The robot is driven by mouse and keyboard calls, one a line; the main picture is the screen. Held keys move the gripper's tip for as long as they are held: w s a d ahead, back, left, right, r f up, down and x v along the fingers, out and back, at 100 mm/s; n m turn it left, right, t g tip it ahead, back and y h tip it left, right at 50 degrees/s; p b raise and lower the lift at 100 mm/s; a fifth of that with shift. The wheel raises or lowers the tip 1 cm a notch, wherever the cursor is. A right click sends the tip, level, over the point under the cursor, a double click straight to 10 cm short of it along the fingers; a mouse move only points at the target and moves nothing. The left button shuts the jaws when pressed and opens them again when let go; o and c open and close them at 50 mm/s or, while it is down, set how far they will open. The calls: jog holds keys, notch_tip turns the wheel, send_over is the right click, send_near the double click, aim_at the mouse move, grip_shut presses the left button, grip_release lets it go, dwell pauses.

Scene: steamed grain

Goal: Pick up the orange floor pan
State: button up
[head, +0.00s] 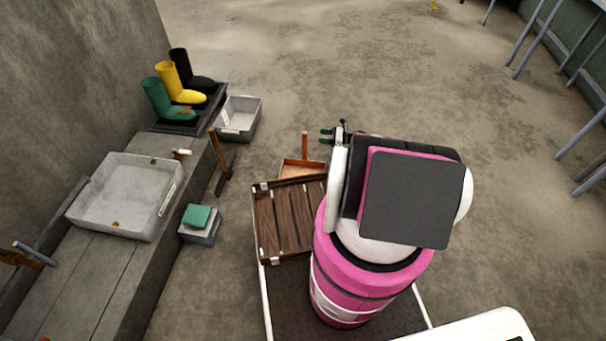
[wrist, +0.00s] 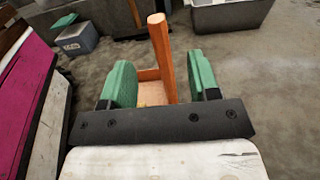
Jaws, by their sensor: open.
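The orange floor pan (head: 293,169) sits on the floor just beyond the slatted wooden crate, its long handle (head: 305,146) standing upright. My gripper (head: 325,135), with green fingers, is just right of the handle in the head view. In the wrist view my gripper (wrist: 161,78) is open, and the pan's orange handle (wrist: 161,50) shows in the gap between the fingers, nearer the right one. It seems to stand ahead of the fingertips and nothing is gripped. The pan's lower part (wrist: 150,92) is partly hidden behind the fingers and gripper body.
A dark wooden crate (head: 265,222) stands close to the pan. A grey bin (head: 255,125), boots (head: 182,96) on a dark tray, a long-handled tool (head: 217,150) and a small grey box (head: 200,233) with a green top are left. Open floor lies beyond.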

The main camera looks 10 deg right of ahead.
aim_at(305, 134)
jog(key=x, duration=0.9)
jog(key=shift+a+f, duration=0.15)
jog(key=shift+a, duration=0.1)
grip_shut()
